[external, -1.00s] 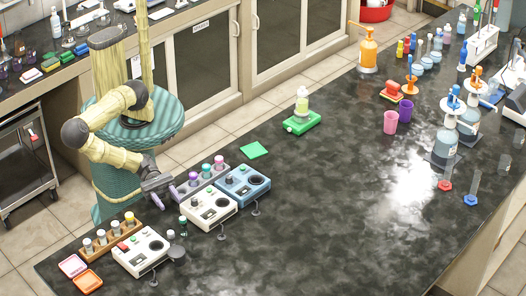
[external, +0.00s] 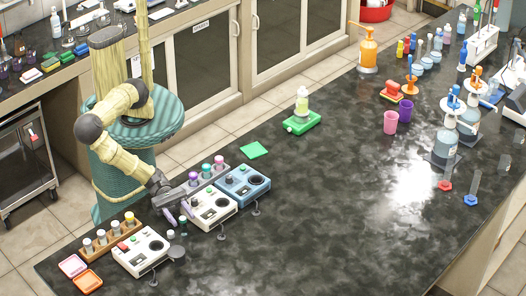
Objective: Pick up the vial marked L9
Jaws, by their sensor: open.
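No label is readable, so I cannot tell which vial is L9. Vials with purple, teal and pink caps stand in a grey rack (external: 224,174). Several vials with white and yellow caps stand in a wooden rack (external: 108,245). Nothing shows between the fingers.
A white instrument (external: 142,252) stands in front of the wooden rack; another white one (external: 208,208) and a blue one (external: 243,183) stand right of my gripper.

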